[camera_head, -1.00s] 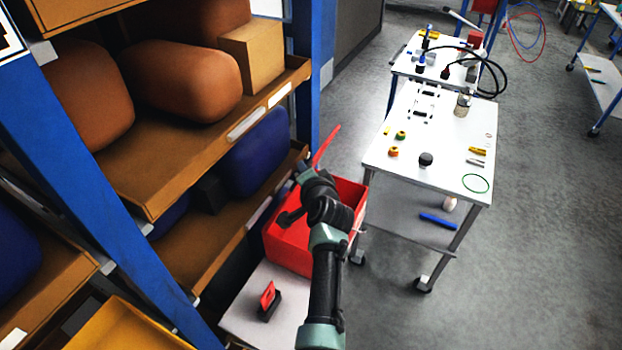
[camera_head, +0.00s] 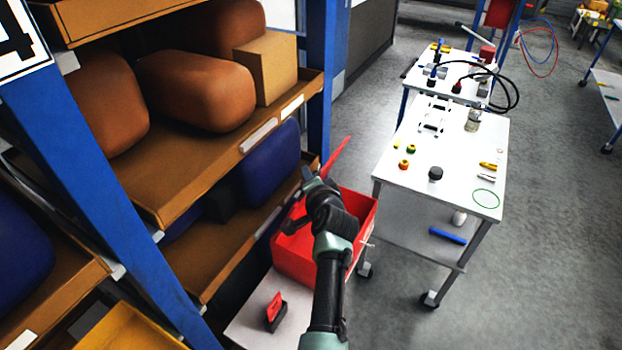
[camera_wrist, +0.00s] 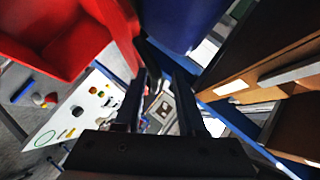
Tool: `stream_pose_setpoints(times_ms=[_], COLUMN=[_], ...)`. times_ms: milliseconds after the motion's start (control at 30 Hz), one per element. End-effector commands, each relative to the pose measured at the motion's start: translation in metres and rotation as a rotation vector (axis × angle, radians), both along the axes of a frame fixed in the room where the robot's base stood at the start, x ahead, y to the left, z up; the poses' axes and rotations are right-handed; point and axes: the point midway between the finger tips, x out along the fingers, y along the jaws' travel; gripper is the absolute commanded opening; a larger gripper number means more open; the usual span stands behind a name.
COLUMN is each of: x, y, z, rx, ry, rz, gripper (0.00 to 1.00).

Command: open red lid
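An open-topped red box (camera_head: 362,205) stands on a low white surface beside the shelf. Its red lid (camera_head: 335,158) stands up steeply at the box's far left side, seen nearly edge-on. My gripper (camera_head: 310,180) is over the box's left side, close to the lid; whether they touch is hard to tell. In the wrist view, my gripper (camera_wrist: 161,88) has its two dark fingers apart, with nothing clearly held between them. The red box (camera_wrist: 50,45) fills the upper left there, and a red strip, probably the lid (camera_wrist: 122,25), lies beyond the left finger.
A shelf (camera_head: 165,190) with brown and blue castings is close on the left, its blue post (camera_head: 320,90) behind the lid. A white trolley (camera_head: 455,180) with small parts stands right of the box. A small red piece on a black stand (camera_head: 275,312) is in front.

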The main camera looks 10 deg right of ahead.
Motion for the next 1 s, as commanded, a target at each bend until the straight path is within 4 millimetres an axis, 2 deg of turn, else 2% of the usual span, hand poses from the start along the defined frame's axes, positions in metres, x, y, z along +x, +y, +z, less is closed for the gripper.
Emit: stream_pose_setpoints(times_ms=[267, 467, 1000], x=[-0.002, -0.014, -0.074], y=[0.001, 0.001, -0.004], z=[-0.003, 0.002, 0.029], rx=[0.001, 0.001, -0.001], ry=[0.007, 0.005, 0.0], rz=[0.002, 0.003, 0.0], gripper=[0.42, 0.42, 0.42])
